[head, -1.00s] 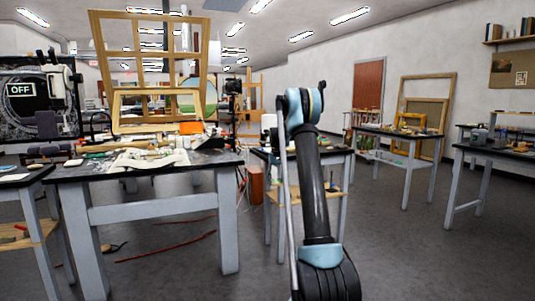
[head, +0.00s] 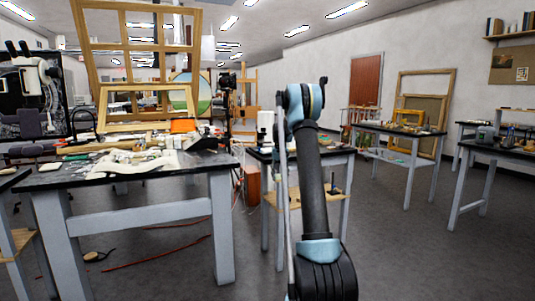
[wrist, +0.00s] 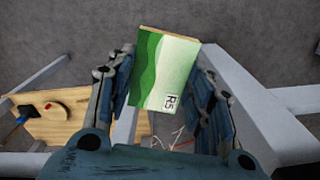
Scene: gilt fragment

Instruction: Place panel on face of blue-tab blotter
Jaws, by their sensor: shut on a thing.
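A small panel (wrist: 165,72) painted in green bands, with a pale patch marked "R5", shows in the wrist view. My gripper (wrist: 164,85) is shut on it, with a finger along its left and right sides. The panel is above the grey floor. In the head view my arm rises in the middle, and the gripper and panel are hidden there. I cannot make out a blue-tab blotter in either view.
A cluttered dark-topped table (head: 205,178) stands at left with wooden frames (head: 135,45) on it. Another table (head: 335,155) is behind my arm. More tables (head: 440,134) stand at right. Open floor (head: 410,250) lies at front right. A wooden shelf (wrist: 60,112) shows below the gripper.

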